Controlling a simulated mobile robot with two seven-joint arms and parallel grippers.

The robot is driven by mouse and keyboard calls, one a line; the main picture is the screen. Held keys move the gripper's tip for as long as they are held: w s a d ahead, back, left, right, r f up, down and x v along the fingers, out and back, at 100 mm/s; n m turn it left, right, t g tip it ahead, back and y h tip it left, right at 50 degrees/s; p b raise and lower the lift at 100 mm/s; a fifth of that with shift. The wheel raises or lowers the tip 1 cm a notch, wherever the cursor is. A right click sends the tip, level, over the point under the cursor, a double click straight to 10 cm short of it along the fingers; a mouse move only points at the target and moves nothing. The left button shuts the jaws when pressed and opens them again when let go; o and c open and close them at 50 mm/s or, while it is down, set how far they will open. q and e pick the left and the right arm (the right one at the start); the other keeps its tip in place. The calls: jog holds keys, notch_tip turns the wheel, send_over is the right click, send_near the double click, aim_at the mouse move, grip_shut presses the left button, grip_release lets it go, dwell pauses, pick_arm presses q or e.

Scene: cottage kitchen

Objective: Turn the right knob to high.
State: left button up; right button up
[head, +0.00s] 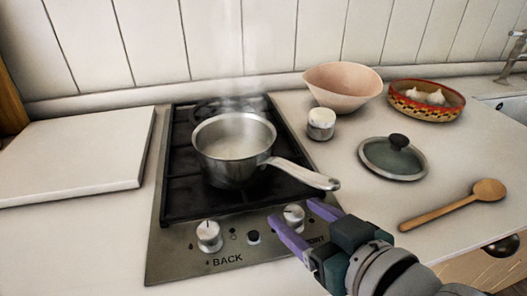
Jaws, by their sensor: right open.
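The right knob (294,216) is a round silver knob on the front panel of the stove (168,249). Its lower right side is close to my right gripper (292,210), which comes in from the lower right with purple fingers. The gripper is open, with one finger on each side of the knob in the picture. I cannot tell whether the fingers touch it. The label by this knob is partly hidden by the gripper. The left knob (209,236), marked BACK, is uncovered. My left gripper is not in view.
A steaming saucepan (234,172) stands on the stove, its handle reaching right above the gripper. A lid (378,163), salt jar (321,125), pink bowl (340,92), patterned bowl with garlic (423,115) and wooden spoon (440,211) lie right. A white board (80,158) lies left.

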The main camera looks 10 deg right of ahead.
jog(key=shift+w+a+f, duration=0.1)
jog(key=shift+w+f, duration=0.05)
jog(key=shift+w, duration=0.25)
jog(key=shift+c, duration=0.2)
grip_shut()
